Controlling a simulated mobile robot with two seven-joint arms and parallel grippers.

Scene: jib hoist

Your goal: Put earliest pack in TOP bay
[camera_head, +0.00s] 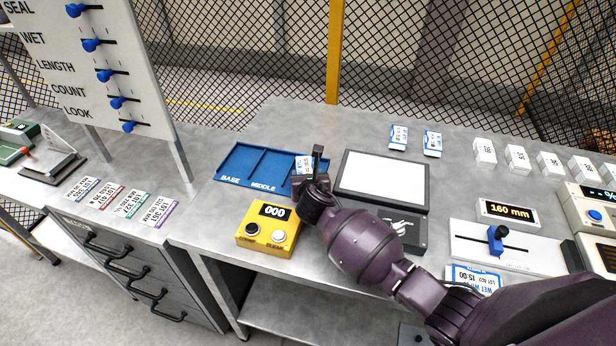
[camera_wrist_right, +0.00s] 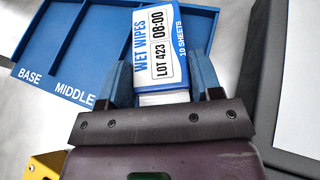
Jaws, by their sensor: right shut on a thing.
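My right gripper (camera_head: 311,180) is shut on a white-and-blue wet wipes pack (camera_wrist_right: 160,48), marked LOT 423, 08:00, 10 SHEETS. The pack also shows in the head view (camera_head: 304,164), partly hidden by the gripper. It is over the right-hand end of the blue tray (camera_head: 236,155); I cannot tell if it touches the tray floor. The tray reads BASE and MIDDLE; the third bay's label is hidden. Two similar packs (camera_head: 398,137) and (camera_head: 432,143) lie at the back. A larger blue-and-white pack or card (camera_head: 473,277) lies at the front right. My left gripper is out of view.
A yellow counter box (camera_head: 265,238) reading 000 stands in front of the tray. A white panel (camera_head: 384,172) is right of it. A slider gauge (camera_head: 490,249) and 160 mm display (camera_head: 509,210) stand farther right, with several small white boxes behind. Labelled cards (camera_head: 159,211) lie left.

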